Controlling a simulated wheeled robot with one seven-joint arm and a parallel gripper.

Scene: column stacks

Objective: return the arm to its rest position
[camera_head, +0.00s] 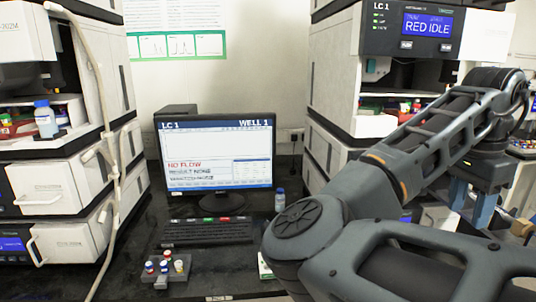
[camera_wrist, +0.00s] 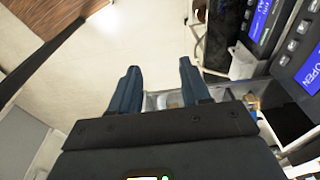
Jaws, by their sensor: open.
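My arm, dark grey, reaches across the right side of the head view, bent at the elbow and folded toward the right. My gripper (camera_head: 472,208) hangs below the wrist at the right, its blue fingers pointing down and partly cut off by my forearm. In the wrist view my gripper (camera_wrist: 158,72) shows two blue fingers spread apart with nothing between them. Pale floor and part of a grey drawer or tray (camera_wrist: 160,100) lie beyond the fingers.
Instrument stacks stand left (camera_head: 60,190) and right (camera_head: 333,75); the right one's display reads RED IDLE. Between them a monitor (camera_head: 215,150), keyboard (camera_head: 207,232) and vial rack (camera_head: 172,270) sit on a black bench. A small bottle (camera_head: 280,199) stands beside the monitor.

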